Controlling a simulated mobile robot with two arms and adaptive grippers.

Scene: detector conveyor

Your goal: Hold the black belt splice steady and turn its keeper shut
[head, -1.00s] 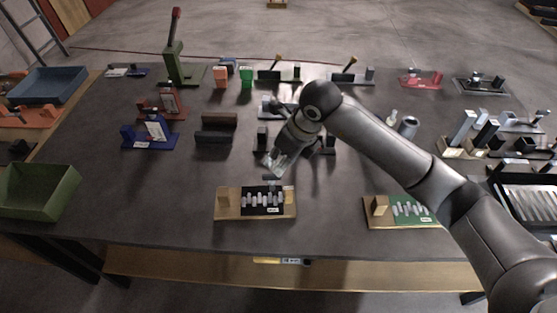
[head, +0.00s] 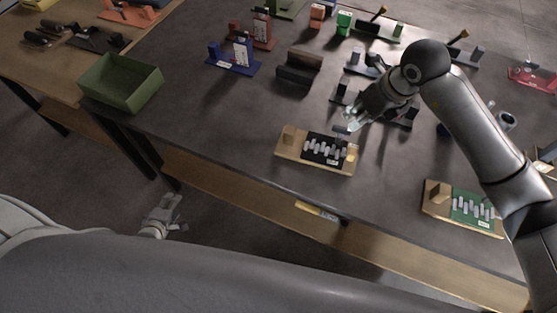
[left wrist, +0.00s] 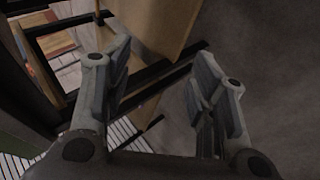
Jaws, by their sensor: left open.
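The black belt splice (head: 325,150) is a black panel with several grey teeth on a wooden board, near the table's front edge. A tan block (head: 289,136) stands at the board's left end. I cannot make out which part is the keeper. My right gripper (head: 351,121) is just above and behind the splice's right end; contact and the finger gap are too small to tell. My left gripper (head: 170,211) is low, in front of the table and well left of the splice. It is open and empty in the left wrist view (left wrist: 160,68).
A green splice (head: 470,209) on a similar board lies to the right. A green bin (head: 121,84) stands at the table's left. A black block holder (head: 299,69) and blue stand (head: 234,56) are behind. The table's front edge lies between my left gripper and the splice.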

